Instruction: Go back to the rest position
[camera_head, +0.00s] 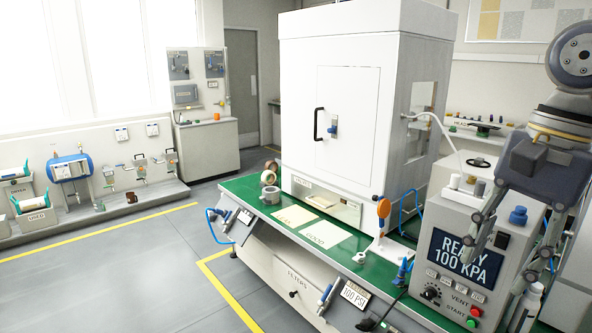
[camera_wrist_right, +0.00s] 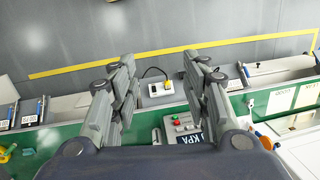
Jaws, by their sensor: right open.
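My right gripper (camera_head: 508,262) is open at the right of the head view, with its fingers pointing down in front of the grey control box (camera_head: 436,215). The box's red and green buttons show below and between the fingers there. The white press cabinet (camera_head: 325,110) stands on the green bench with its front door shut. My left gripper is not in view.
The green bench top (camera_head: 248,196) holds tape rolls (camera_head: 268,184), paper sheets and an orange-topped tool (camera_head: 383,208). A white bottle (camera_head: 527,305) stands at the lower right near my right fingers. The grey floor (camera_head: 120,275) at the left is clear.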

